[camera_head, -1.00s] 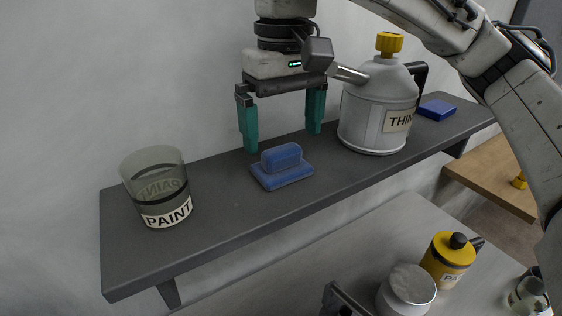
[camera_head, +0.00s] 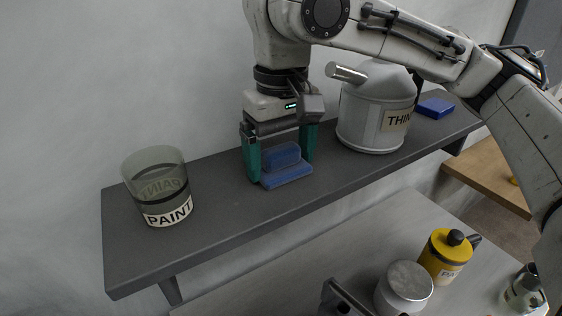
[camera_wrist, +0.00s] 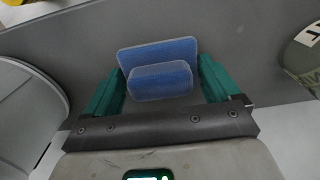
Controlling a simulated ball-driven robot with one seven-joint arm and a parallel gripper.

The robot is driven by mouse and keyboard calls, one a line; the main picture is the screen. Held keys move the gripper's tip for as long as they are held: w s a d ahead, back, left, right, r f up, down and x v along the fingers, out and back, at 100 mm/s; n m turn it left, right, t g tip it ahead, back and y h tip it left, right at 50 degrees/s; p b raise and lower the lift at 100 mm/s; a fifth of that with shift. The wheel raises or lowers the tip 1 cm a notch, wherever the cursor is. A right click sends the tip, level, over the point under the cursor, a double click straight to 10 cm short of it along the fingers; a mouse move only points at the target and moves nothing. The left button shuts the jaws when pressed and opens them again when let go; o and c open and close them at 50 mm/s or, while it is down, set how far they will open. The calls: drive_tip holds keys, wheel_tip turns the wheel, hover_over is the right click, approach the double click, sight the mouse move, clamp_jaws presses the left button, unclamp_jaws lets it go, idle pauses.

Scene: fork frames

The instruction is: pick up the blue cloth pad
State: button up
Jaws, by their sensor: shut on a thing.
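The blue cloth pad (camera_head: 287,174) has a flat base with a raised block on top. It is at the shelf surface in the head view; I see no clear gap under it. My gripper (camera_head: 281,168) points straight down over it, one teal finger at each side, shut on the pad. In the wrist view the pad (camera_wrist: 158,52) lies between the two fingers (camera_wrist: 162,68), its raised block towards the palm. The fingers partly hide its ends in the head view.
The dark grey shelf (camera_head: 225,215) holds a see-through paint cup (camera_head: 160,190) at left and a grey thinner can (camera_head: 372,118) close at right. A flat blue block (camera_head: 436,107) lies farther right. Below, a table holds a yellow bottle (camera_head: 446,256) and a metal jar (camera_head: 403,288).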

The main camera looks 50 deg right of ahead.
drive_tip(key=shift+c, duration=0.9)
drive_tip(key=shift+r, duration=0.1)
drive_tip(key=shift+r, duration=0.65)
drive_tip(key=s+a+r+b, duration=0.1)
drive_tip(key=s+r+b, duration=0.1)
drive_tip(key=s+r, duration=0.9)
drive_tip(key=s, duration=0.3)
drive_tip(key=shift+a+r, duration=0.25)
drive_tip(key=shift+a, duration=0.05)
drive_tip(key=o, duration=0.5)
drive_tip(key=c, duration=0.4)
drive_tip(key=shift+w, duration=0.1)
